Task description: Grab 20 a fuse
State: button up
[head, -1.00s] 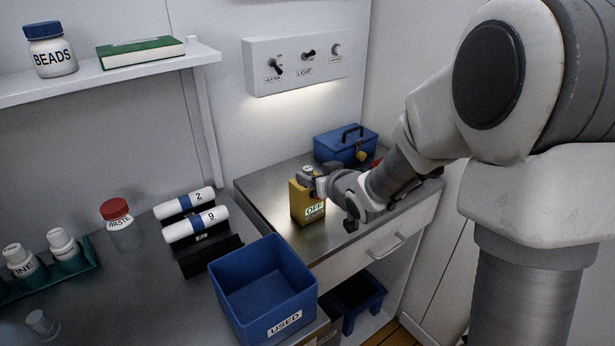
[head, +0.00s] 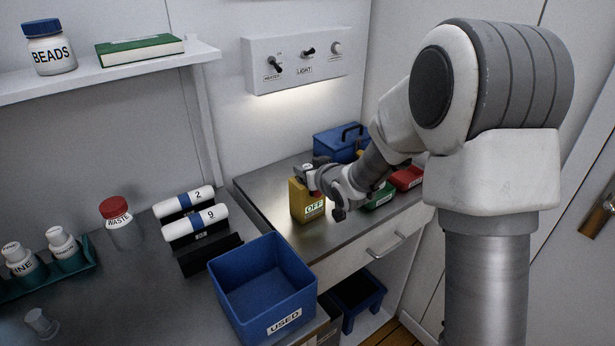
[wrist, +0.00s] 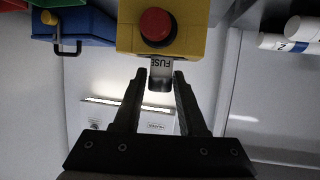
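A yellow box (head: 301,203) with an OFF label stands upright on the metal counter. In the wrist view the yellow box (wrist: 199,40) has a red button, and a fuse (wrist: 161,72), pale with a dark end and marked FUSE, sticks out from it. The fuse's rating is not readable. My gripper (head: 318,176) is at the top of the yellow box and hides part of it. In the wrist view my gripper (wrist: 161,76) is open, with its fingertips on either side of the fuse and small gaps showing.
A blue toolbox (head: 337,144) stands behind, with green (head: 380,196) and red (head: 407,179) boxes beside my arm. A blue USED bin (head: 262,290) is at the front. White cylinders marked 2 (head: 187,203) and 9 (head: 196,224) lie left. A switch panel (head: 297,60) is on the wall.

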grip_shut()
